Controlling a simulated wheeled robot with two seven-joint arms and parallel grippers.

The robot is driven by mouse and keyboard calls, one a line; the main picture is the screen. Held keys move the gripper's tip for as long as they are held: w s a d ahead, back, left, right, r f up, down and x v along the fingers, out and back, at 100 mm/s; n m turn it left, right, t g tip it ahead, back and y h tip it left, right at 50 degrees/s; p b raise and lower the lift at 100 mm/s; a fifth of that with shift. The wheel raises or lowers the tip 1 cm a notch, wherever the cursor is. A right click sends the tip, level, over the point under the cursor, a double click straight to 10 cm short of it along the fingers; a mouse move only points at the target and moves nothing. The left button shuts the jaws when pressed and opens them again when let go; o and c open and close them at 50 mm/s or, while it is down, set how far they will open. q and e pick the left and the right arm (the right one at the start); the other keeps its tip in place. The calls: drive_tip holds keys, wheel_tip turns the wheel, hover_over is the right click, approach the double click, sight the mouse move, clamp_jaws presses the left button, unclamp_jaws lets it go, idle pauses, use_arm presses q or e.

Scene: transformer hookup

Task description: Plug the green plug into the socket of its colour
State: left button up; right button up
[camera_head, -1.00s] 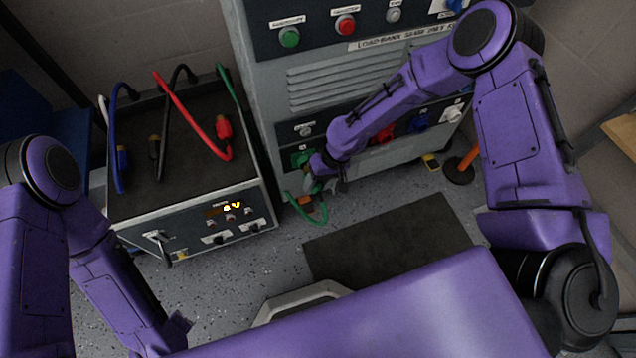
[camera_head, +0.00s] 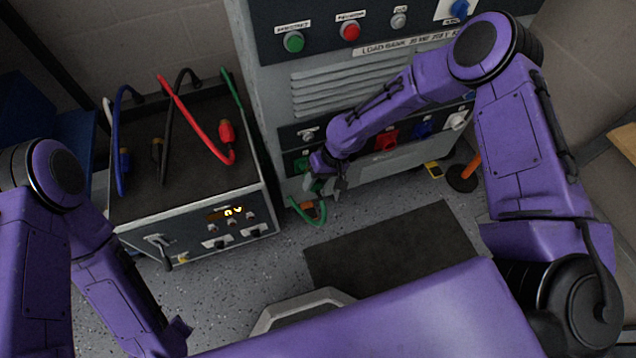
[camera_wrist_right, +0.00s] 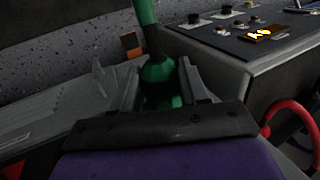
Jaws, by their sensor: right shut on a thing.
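My right gripper (camera_head: 326,186) is at the lower left of the load bank's front panel, close to the green socket (camera_head: 301,164). In the right wrist view my right gripper (camera_wrist_right: 160,88) is shut on the green plug (camera_wrist_right: 160,72), with a finger on each side. The green cable (camera_wrist_right: 147,14) leads up and away from the plug there. In the head view the cable (camera_head: 322,212) hangs in a loop below the gripper. The plug's front end is hidden, so I cannot tell whether it touches the socket. My left gripper (camera_head: 178,338) is low at left, its fingers unclear.
Red (camera_head: 386,139), blue (camera_head: 423,130) and white (camera_head: 457,121) sockets sit farther right on the panel. A power unit (camera_head: 190,240) with red, blue and black leads on top stands at left. A dark mat (camera_head: 385,250) lies on the floor.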

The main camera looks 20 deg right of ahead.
drive_tip(key=shift+w, duration=0.4)
drive_tip(key=o, duration=1.5)
drive_tip(key=p+v, duration=0.6)
drive_tip(key=v, duration=0.1)
